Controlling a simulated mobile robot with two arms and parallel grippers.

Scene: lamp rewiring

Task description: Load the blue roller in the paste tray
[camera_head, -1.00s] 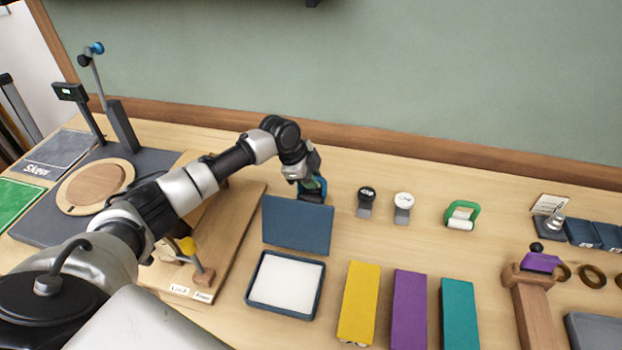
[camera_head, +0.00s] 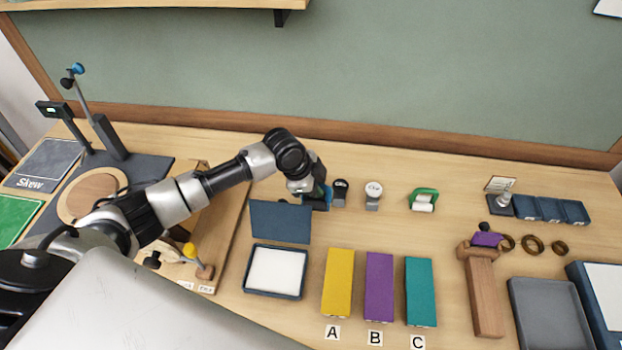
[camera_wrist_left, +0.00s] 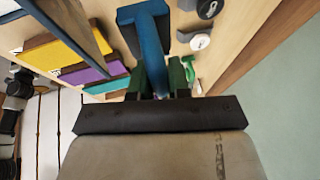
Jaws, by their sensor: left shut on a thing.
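My left gripper (camera_head: 316,194) is shut on the blue roller, just right of the upright blue panel (camera_head: 280,222) behind the tray. In the left wrist view the blue roller (camera_wrist_left: 152,48) sits between the green-padded fingers (camera_wrist_left: 168,80). In the head view the gripper and panel hide most of the roller. The paste tray (camera_head: 247,283), dark blue with a flat white fill, lies in front of the panel. The gripper is behind and to the right of the tray, apart from it. My right gripper is not in view.
Black (camera_head: 340,190) and white (camera_head: 373,192) round-headed tools stand close right of the gripper. A green roller (camera_head: 423,200) lies farther right. Yellow (camera_head: 338,280), purple (camera_head: 379,285) and teal (camera_head: 420,290) blocks stand right of the tray. A wooden board (camera_head: 225,235) is on the left.

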